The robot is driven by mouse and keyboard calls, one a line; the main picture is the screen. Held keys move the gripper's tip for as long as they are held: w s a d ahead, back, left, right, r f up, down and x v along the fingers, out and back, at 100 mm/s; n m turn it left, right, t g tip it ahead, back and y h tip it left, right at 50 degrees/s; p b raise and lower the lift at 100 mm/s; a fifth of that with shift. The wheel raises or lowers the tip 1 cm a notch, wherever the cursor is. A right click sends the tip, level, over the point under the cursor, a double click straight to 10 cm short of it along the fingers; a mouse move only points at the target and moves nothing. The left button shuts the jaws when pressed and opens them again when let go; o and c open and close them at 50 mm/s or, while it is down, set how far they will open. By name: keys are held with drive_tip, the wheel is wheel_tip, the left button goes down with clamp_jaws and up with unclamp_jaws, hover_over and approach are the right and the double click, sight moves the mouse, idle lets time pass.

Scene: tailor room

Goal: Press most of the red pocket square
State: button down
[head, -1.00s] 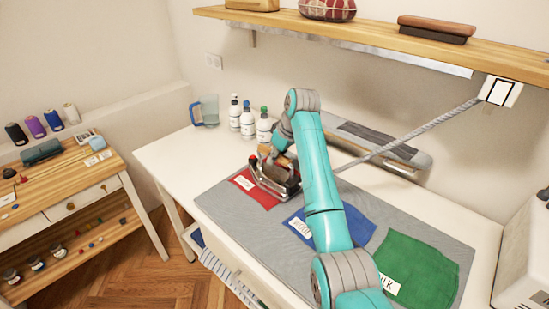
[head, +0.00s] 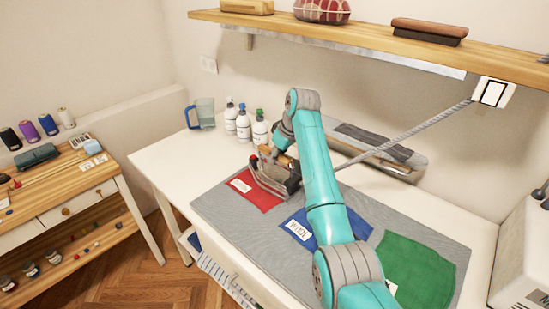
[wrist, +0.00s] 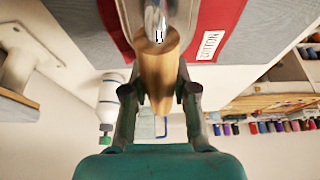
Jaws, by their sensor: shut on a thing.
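The red pocket square (head: 243,186) lies flat at the left end of the grey pressing mat (head: 225,226), with a white label on it. My gripper (wrist: 159,88) is shut on the wooden handle of the iron (head: 272,180). In the head view the iron is at the right and back part of the red square and covers some of it. In the wrist view the wooden handle (wrist: 157,72) is between my fingers, and red cloth (wrist: 222,22) shows on both sides of the iron. I cannot tell whether the soleplate touches the cloth.
A blue square (head: 318,229) and a green square (head: 415,268) lie further right on the mat. Several bottles (head: 244,125) and a blue-handled jug (head: 202,112) stand at the back left. A grey cord (head: 420,128) runs from the wall box. A shelf (head: 380,40) hangs above.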

drive_tip(key=shift+w+d+r, duration=0.15)
drive_tip(key=shift+w+d, duration=0.65)
drive_tip(key=shift+w, duration=0.25)
drive_tip(key=shift+w+d+r, duration=0.15)
drive_tip(key=shift+w+d, duration=0.6)
drive_tip(key=shift+w, duration=0.25)
drive_tip(key=shift+r, duration=0.1)
wheel_tip(320, 180, up, 7)
idle(1.0)
idle(0.4)
drive_tip(key=s+a+f, duration=0.4)
drive_tip(key=s, duration=0.1)
drive_tip(key=shift+s+a, duration=0.2)
drive_tip(key=shift+s, duration=0.15)
drive_tip(key=shift+f, duration=0.1)
drive_tip(key=shift+f, duration=1.65)
idle(0.7)
